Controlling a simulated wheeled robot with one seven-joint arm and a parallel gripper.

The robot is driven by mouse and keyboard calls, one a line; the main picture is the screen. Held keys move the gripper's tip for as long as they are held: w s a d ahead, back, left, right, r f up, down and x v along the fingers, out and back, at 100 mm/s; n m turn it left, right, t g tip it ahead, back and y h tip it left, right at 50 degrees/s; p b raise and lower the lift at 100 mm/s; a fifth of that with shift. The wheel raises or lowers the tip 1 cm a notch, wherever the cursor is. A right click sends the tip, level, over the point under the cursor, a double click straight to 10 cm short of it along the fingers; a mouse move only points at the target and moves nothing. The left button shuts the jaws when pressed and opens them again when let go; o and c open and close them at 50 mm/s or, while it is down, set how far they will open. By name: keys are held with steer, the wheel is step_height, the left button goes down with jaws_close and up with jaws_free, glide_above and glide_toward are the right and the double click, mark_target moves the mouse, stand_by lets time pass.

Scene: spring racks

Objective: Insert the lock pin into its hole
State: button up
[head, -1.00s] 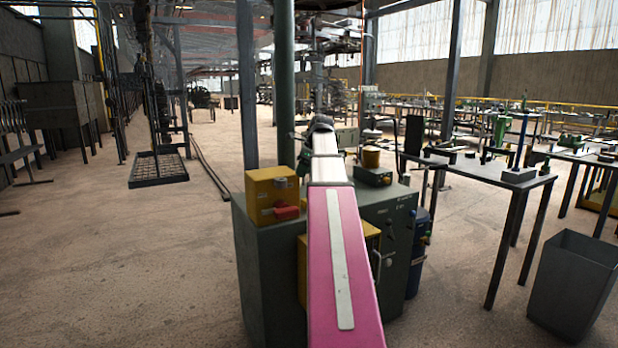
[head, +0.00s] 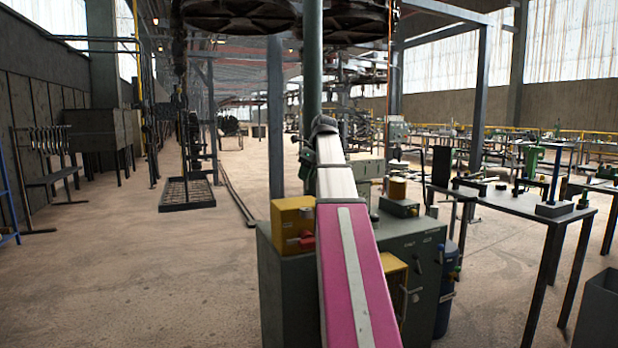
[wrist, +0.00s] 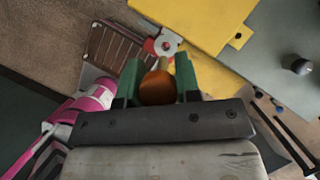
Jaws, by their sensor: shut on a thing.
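In the wrist view my gripper (wrist: 160,72) has two green fingers shut on the rounded orange-brown knob of the lock pin (wrist: 157,88). A short brass-coloured piece shows just beyond the knob, between the fingertips. A red and white fitting with a grey round centre (wrist: 163,43) lies just past the fingertips; I cannot tell whether this is the pin's hole or whether the pin touches it. In the head view my gripper (head: 308,165) is small at the far end of my arm, by the green cabinet, and the pin cannot be made out there.
A green control cabinet (head: 285,290) stands under my arm, with a yellow box (head: 292,217) on top. A yellow plate (wrist: 205,18) lies close beyond the fingers in the wrist view. A dark table (head: 525,205) and a grey bin (head: 603,310) stand right. Open floor lies left.

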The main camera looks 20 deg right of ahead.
steer(key=shift+f, duration=0.1)
glide_above(304, 208)
steer(key=s, duration=0.1)
steer(key=shift+d+f, duration=0.2)
steer(key=shift+f, duration=1.2)
steer(key=shift+d+f, duration=0.15)
steer(key=shift+f, duration=1.25)
steer(key=shift+s+f, duration=0.1)
steer(key=shift+f, duration=2.15)
steer(key=o, duration=1.1)
steer(key=shift+c, duration=0.2)
steer(key=v, duration=1)
steer(key=shift+d+r, duration=0.15)
steer(key=shift+r, duration=0.2)
